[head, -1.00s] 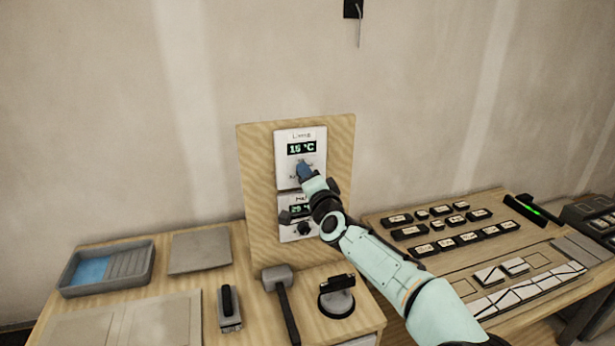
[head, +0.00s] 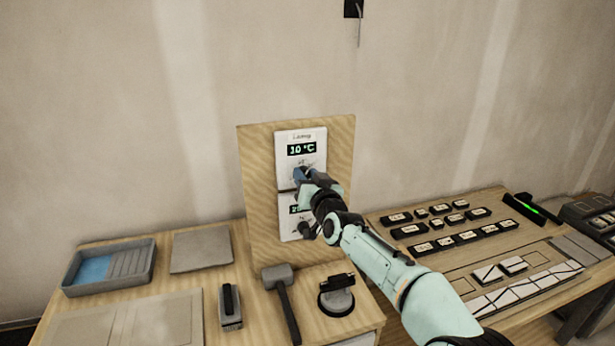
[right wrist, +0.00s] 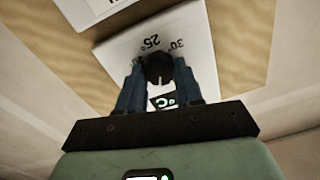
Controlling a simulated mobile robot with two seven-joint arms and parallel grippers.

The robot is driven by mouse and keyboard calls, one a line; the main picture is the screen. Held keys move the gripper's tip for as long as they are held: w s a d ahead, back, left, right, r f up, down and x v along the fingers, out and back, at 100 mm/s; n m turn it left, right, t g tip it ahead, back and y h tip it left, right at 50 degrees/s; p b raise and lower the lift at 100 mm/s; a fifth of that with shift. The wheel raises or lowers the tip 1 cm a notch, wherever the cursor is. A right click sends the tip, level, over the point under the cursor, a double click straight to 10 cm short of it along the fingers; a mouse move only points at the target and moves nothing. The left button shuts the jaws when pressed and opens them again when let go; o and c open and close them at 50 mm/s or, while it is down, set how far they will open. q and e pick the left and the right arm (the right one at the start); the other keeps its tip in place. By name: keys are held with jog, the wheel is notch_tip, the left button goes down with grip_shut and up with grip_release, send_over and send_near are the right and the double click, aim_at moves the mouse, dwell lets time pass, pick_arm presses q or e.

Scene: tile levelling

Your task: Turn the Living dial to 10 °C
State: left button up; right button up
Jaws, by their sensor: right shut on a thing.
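The Living thermostat (head: 311,139) is the upper white unit on an upright wooden board. Its green display (head: 301,149) reads 10 °C. My right gripper (head: 299,174) is at the lower part of this unit and hides most of the dial in the head view. In the right wrist view, the black dial (right wrist: 158,68) sits between the two blue fingertips of the right gripper (right wrist: 159,72), which are shut on it. A white pointer line shows on the dial, with 25° and 30° marks beside it. My left gripper is not in view.
A second white thermostat (head: 287,229) is just below, partly covered by my right arm. The wooden board (head: 258,190) stands on a bench with a mallet (head: 279,275), suction cup (head: 337,296) and grey tray (head: 110,266). Several black blocks lie on the right-hand table.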

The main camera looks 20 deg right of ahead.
jog(key=shift+n, duration=2.3)
jog(key=o, duration=1)
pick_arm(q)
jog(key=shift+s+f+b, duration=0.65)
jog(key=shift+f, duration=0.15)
pick_arm(e)
jog(key=s, duration=0.9)
jog(key=s+d, duration=0.1)
jog(key=s, duration=0.3)
jog(key=shift+s, duration=0.15)
